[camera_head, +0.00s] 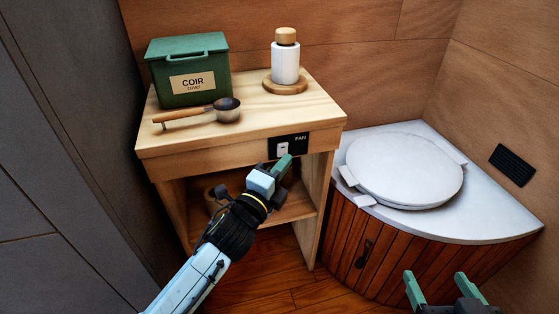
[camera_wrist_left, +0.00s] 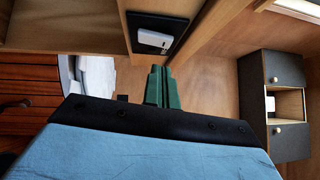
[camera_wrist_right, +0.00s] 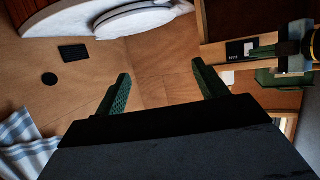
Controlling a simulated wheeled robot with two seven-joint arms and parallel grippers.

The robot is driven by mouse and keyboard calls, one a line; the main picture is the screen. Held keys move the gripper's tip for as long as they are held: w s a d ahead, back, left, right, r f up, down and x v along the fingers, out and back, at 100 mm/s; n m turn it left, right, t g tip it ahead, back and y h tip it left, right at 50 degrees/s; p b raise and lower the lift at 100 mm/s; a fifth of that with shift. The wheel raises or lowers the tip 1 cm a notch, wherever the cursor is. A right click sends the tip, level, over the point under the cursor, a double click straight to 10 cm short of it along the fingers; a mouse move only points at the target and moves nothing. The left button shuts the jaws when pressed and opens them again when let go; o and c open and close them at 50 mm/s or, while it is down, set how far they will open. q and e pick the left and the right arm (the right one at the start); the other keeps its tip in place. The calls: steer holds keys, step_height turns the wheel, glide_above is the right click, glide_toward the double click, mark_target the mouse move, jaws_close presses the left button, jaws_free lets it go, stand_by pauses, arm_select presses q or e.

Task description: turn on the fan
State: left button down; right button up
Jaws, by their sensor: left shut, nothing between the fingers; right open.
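The fan switch is a white rocker (camera_head: 283,149) on a black plate marked FAN (camera_head: 300,141), set in the front edge of the wooden stand (camera_head: 160,165). In the left wrist view the white rocker (camera_wrist_left: 154,38) sits just beyond the green fingertips. My left gripper (camera_head: 283,162) is shut and empty, with its tips just below the switch. I cannot tell whether they touch it. My right gripper (camera_head: 436,288) is open and empty at the lower right, far from the switch. Its open fingers show in the right wrist view (camera_wrist_right: 160,85).
On the stand are a green COIR box (camera_head: 188,72), a metal scoop (camera_head: 227,108) and a white bottle (camera_head: 285,62) on a round wooden coaster (camera_head: 285,86). A white-lidded toilet (camera_head: 405,170) stands at right. A dark vent (camera_head: 512,165) is on the right wall.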

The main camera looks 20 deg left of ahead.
arm_select(q)
steer(key=shift+w+a+r, duration=0.15)
steer(key=shift+w+a, duration=0.55)
steer(key=shift+w, duration=0.3)
arm_select(e)
steer(key=shift+w+a+r+t+y, duration=0.1)
steer(key=shift+w+a+r+t, duration=0.05)
steer(key=shift+r+t, duration=0.3)
steer(key=shift+w+a+r+t+y, duration=0.15)
steer(key=shift+r+t, duration=0.15)
steer(key=shift+r, duration=0.2)
steer(key=shift+w+a+r+t+y, duration=0.1)
steer(key=shift+w+a+r+t, duration=0.05)
steer(key=shift+r+t, duration=0.3)
